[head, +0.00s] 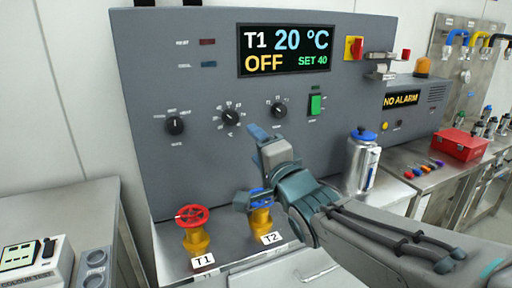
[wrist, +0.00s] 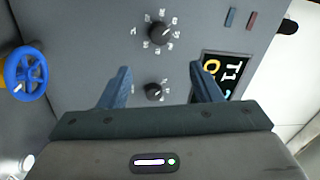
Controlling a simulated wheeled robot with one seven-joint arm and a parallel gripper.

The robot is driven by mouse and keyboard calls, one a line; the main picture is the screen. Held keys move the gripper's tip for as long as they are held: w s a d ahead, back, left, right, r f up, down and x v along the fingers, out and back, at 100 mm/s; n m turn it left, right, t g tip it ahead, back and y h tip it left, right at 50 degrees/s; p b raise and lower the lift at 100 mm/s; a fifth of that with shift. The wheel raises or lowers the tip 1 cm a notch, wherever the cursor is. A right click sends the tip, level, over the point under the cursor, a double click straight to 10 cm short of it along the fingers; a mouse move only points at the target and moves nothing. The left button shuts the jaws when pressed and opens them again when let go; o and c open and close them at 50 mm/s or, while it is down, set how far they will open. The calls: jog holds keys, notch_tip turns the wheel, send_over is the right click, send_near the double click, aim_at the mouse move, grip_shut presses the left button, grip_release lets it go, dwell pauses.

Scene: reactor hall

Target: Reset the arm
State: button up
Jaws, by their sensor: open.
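My gripper (head: 254,166) is raised in front of the grey control panel (head: 185,80), above the blue valve wheel. In the wrist view my gripper (wrist: 160,85) shows two blue fingers spread wide with nothing between them. Two black dials show beyond the fingers in the wrist view, the larger dial (wrist: 159,33) and the smaller dial (wrist: 154,91). My arm reaches in from the lower right of the head view and hides part of the panel's lower right.
A red valve wheel (head: 192,215) labelled T1 and a blue valve wheel (head: 262,197) labelled T2 stand below the panel. The display (head: 286,50) reads T1 20 °C, OFF, SET 40. A steel flask (head: 361,165) and a red box (head: 459,145) stand right.

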jog(key=s+d+f+n+g+h+p, duration=0.25)
jog(key=s+d+f+n+g, duration=0.2)
jog(key=f, duration=0.25)
jog(key=s+d+f+n+g+h+p, duration=0.2)
jog(key=s+d+f+n+g+h, duration=0.15)
jog(key=f+g, duration=0.2)
jog(key=s+d+f+n+g+p, duration=0.1)
jog(key=s+f+n+g, duration=0.2)
jog(key=s, duration=0.6)
jog(key=shift+s+d+f+n+g, duration=0.2)
jog(key=shift+s+f+n+g, duration=0.15)
jog(key=shift+f+g, duration=0.5)
jog(key=shift+r, duration=0.2)
